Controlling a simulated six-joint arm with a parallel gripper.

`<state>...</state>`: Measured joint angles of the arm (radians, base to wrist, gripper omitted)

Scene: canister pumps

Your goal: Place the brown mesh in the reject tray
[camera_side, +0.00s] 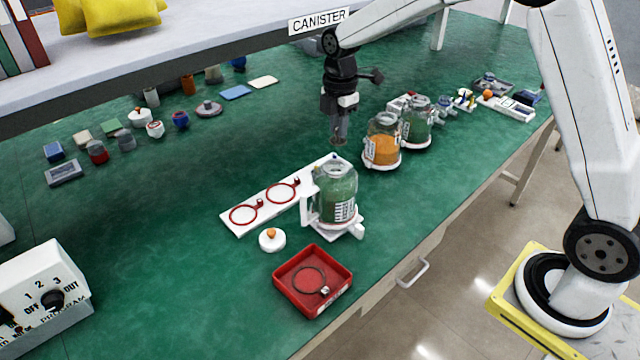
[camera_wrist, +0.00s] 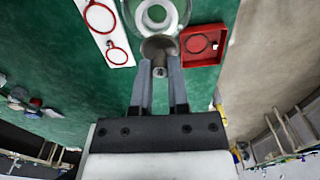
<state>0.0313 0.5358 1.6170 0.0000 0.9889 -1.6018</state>
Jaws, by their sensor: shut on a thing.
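My gripper (camera_side: 340,133) points down and is shut on a small grey-brown round piece, which looks like the brown mesh (camera_side: 338,142). In the wrist view the mesh (camera_wrist: 158,45) shows as a disc with a small stub between my fingertips (camera_wrist: 160,70). A dark ring with a small tag (camera_side: 324,291) lies in the tray.
A white board (camera_side: 232,227) with two red rings lies behind the tray. A white lid with an orange knob (camera_side: 271,240) sits beside the tray. An orange-filled canister (camera_side: 382,145) and a green one (camera_side: 417,125) stand to the right.

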